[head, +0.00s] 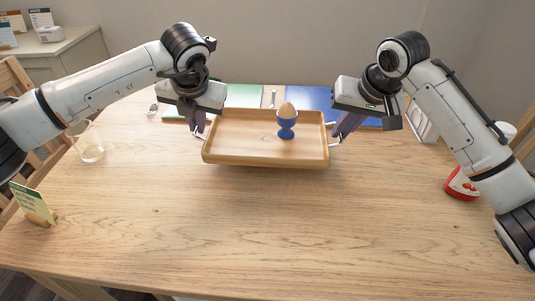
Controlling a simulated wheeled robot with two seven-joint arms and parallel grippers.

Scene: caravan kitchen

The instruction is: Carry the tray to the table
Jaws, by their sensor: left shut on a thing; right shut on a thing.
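The wooden tray (240,157) is in the middle of the head view, over the wooden table (270,230). It looks level; I cannot tell whether its underside touches the table. A blue egg cup (287,130) with a brown egg (287,110) stands upright on the tray, right of its middle. My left gripper (199,132) is shut on the tray's left metal handle. My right gripper (336,136) is shut on the right metal handle. The fingers partly hide both handles.
Behind the tray lie a green mat (240,95) and a blue mat (310,97), with a spoon (273,98) between them. A glass (91,148) and a card holder (36,205) stand at left. The table's front is clear.

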